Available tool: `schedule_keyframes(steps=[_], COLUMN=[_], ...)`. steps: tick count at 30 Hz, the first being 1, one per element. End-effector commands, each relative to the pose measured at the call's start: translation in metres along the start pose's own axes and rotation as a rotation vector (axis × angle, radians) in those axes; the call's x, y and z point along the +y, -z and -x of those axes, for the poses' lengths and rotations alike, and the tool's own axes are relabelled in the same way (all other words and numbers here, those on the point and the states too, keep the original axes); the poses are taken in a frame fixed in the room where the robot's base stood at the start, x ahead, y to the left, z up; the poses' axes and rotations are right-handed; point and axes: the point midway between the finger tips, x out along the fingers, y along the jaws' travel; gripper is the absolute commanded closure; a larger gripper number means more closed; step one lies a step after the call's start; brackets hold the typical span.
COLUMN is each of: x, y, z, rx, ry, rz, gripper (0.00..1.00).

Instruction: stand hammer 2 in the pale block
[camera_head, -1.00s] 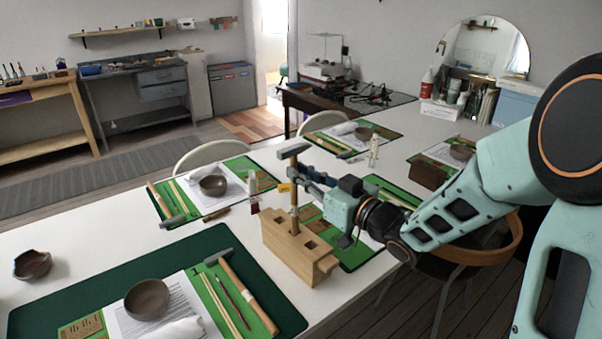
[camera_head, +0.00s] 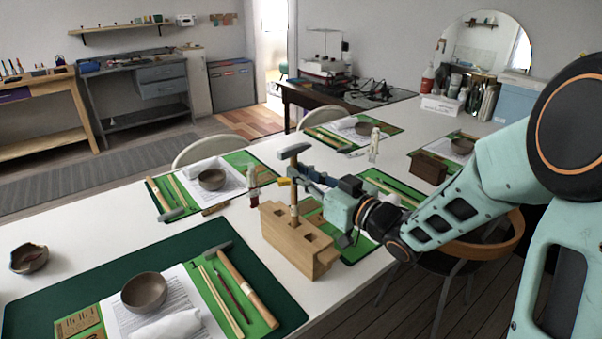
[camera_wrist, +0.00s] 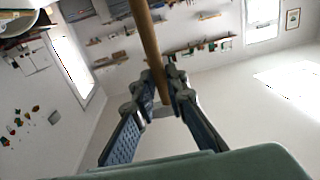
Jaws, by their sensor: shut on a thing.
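The pale block (camera_head: 285,246) stands on the white table and has square holes in its top. A hammer (camera_head: 293,190) with a wooden handle and grey head stands upright, head up; its lower end is at a hole in the block's top. How deep the handle sits in the hole I cannot tell. My gripper (camera_head: 290,182) is shut on this hammer's handle below the head. In the wrist view the handle (camera_wrist: 150,45) passes between the fingers (camera_wrist: 162,95). Another hammer (camera_head: 240,280) lies on the near green mat. I see no numbers on the hammers.
A dark green mat (camera_head: 60,290) with a bowl (camera_head: 144,292) lies at the near left. A second place setting with a bowl (camera_head: 211,179) is behind the block. A brown block (camera_head: 428,167) stands to the right. Bare white table (camera_head: 100,225) lies at left.

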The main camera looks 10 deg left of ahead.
Motion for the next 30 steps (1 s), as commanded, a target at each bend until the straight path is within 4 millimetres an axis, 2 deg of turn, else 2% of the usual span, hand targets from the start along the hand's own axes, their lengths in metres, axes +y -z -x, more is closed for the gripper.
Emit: schedule_keyframes(steps=[18, 30], x=[0.0, 0.0], y=[-0.015, -0.016], z=[0.0, 0.0], rx=[0.001, 0.002], ry=[0.001, 0.001], rz=[0.0, 0.0], gripper=[1.0, 1.0])
